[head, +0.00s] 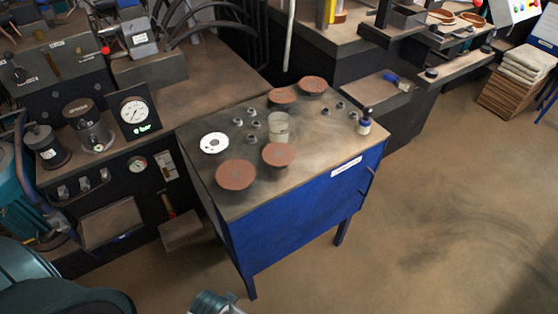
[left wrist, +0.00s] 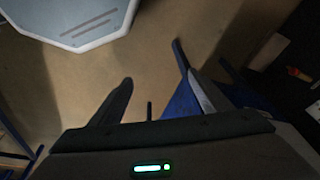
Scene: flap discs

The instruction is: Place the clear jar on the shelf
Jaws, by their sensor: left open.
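The clear jar (head: 279,127) stands upright on the brown top of the blue workbench (head: 300,225), behind a reddish-brown disc. Which surface is the task's shelf I cannot tell; a low grey ledge (head: 370,92) is behind the bench's right end, and a raised dark shelf (head: 455,66) is farther right. My left gripper (left wrist: 160,80) is open and empty in the left wrist view, above the floor, with part of the blue bench beyond its right finger. The jar is not visible in that view. My right gripper is not in view.
Reddish-brown discs (head: 236,175), a white disc (head: 214,143) and several small metal parts crowd the benchtop. A small dark-capped bottle (head: 365,122) stands at its right corner. Gauges and machines line the left.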

